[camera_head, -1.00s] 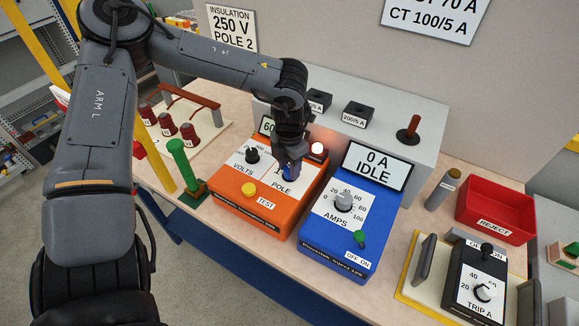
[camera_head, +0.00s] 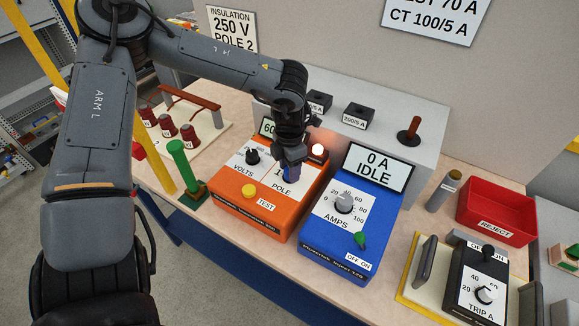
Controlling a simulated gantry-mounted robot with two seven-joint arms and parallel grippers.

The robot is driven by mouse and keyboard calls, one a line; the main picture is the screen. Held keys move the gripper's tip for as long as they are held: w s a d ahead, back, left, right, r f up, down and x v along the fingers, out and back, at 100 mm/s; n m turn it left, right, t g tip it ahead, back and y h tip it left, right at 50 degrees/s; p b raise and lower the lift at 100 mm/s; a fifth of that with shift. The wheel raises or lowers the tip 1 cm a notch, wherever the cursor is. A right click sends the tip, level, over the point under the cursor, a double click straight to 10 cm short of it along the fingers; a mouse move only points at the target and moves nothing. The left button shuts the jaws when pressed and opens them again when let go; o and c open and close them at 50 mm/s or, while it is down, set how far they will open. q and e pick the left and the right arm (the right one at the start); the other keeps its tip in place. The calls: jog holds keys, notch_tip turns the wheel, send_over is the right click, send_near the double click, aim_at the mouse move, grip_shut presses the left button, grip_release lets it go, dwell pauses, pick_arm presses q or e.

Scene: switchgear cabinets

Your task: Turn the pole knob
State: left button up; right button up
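The orange insulation tester (camera_head: 258,222) stands on the bench with a black VOLTS knob (camera_head: 252,156), a yellow TEST button (camera_head: 249,190) and a POLE label (camera_head: 281,188). My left gripper (camera_head: 291,172) points down over the pole knob, which is hidden behind the fingers; a bit of blue shows at the fingertips. I cannot tell whether the fingers are closed on the knob. A lamp (camera_head: 317,150) beside the gripper glows. The wall sign (camera_head: 232,30) reads INSULATION 250 V POLE 2. My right gripper is not in view.
Right of the tester is a blue unit (camera_head: 335,250) with an AMPS knob and a display reading 0 A IDLE. A grey box (camera_head: 425,150) stands behind. A green post (camera_head: 182,165) is at left, and a red REJECT bin (camera_head: 497,210) at right.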

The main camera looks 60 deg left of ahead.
pick_arm(q)
jog(key=shift+o, duration=1.3)
notch_tip(320, 180, up, 11)
jog(key=p, duration=0.1)
